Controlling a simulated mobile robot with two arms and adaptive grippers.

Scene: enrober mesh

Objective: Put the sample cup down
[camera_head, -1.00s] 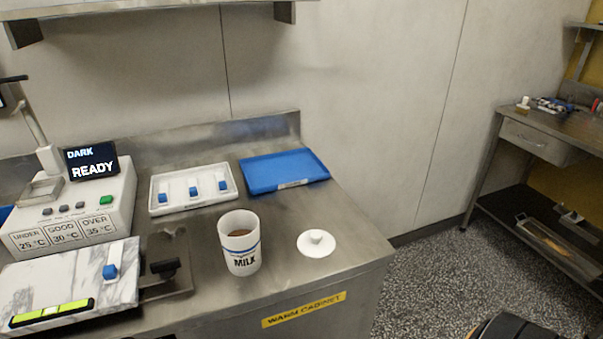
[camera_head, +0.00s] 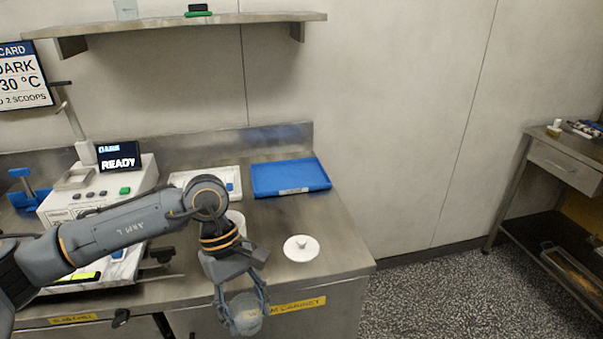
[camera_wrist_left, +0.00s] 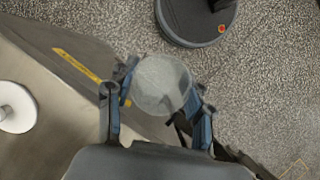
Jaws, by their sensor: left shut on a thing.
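My left gripper (camera_head: 243,308) is shut on the sample cup (camera_head: 247,322), a small, pale, translucent cup. It hangs in front of the counter's front edge, near the yellow warm cabinet label (camera_head: 303,305). In the left wrist view the sample cup (camera_wrist_left: 160,85) sits between the two fingers of the gripper (camera_wrist_left: 161,92), with the counter edge and floor behind it. Its contents cannot be made out. My right gripper is not in view.
The steel counter (camera_head: 335,235) holds a white lid (camera_head: 301,248), a blue tray (camera_head: 290,178), a white tray (camera_head: 180,178) and the READY machine (camera_head: 130,180). The white milk cup (camera_head: 237,219) is mostly hidden behind my left arm. Bare steel surrounds the lid.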

